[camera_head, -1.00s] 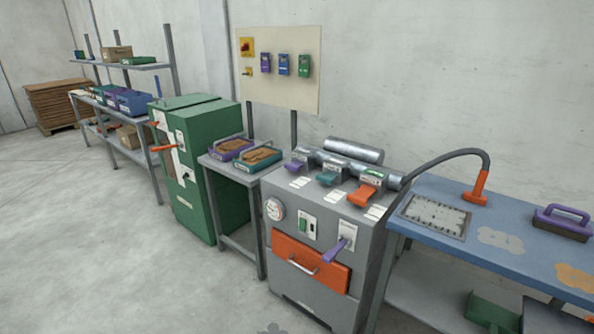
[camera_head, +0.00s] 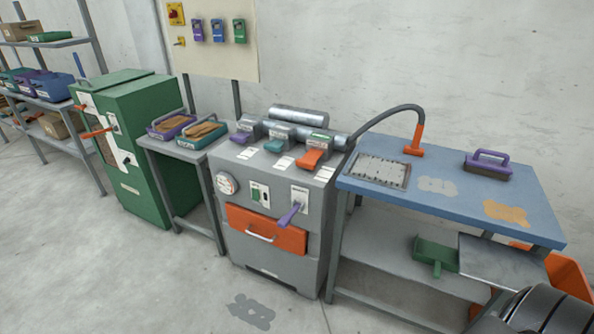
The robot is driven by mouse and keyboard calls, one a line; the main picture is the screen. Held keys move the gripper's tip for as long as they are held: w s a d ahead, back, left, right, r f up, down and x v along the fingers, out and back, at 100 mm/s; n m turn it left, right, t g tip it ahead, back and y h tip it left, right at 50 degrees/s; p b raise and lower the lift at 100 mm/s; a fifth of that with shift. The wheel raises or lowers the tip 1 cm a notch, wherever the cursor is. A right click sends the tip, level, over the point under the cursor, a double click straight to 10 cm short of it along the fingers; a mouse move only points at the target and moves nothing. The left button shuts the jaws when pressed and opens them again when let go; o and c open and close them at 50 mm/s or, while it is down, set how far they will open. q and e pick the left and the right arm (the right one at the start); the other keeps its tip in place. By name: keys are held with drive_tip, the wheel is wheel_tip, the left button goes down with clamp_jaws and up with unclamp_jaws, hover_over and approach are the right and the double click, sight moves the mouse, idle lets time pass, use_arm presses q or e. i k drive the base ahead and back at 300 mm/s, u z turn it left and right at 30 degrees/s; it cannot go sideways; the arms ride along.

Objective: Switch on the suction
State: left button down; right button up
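The grey suction machine (camera_head: 325,205) stands in the middle of the view. On its front are a round gauge (camera_head: 228,183), a small green switch (camera_head: 257,194) on a light plate, and a purple lever (camera_head: 290,214) that slants down to the left. An orange drawer (camera_head: 266,231) with a light handle sits below them. On its top are a purple (camera_head: 241,138), a teal (camera_head: 274,146) and an orange lever (camera_head: 310,159). A dark, rounded part of my arm shows at the bottom right corner. Neither gripper is in view.
A blue-topped table (camera_head: 460,196) on the right carries a metal plate (camera_head: 380,171) and a purple-handled block (camera_head: 487,165). A green cabinet (camera_head: 155,150) and a small table with two trays (camera_head: 203,131) stand left.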

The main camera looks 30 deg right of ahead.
sight(255, 192)
drive_tip(key=k, duration=0.65)
drive_tip(key=u, duration=0.6)
drive_tip(key=i, duration=1.9)
drive_tip(key=z, duration=0.6)
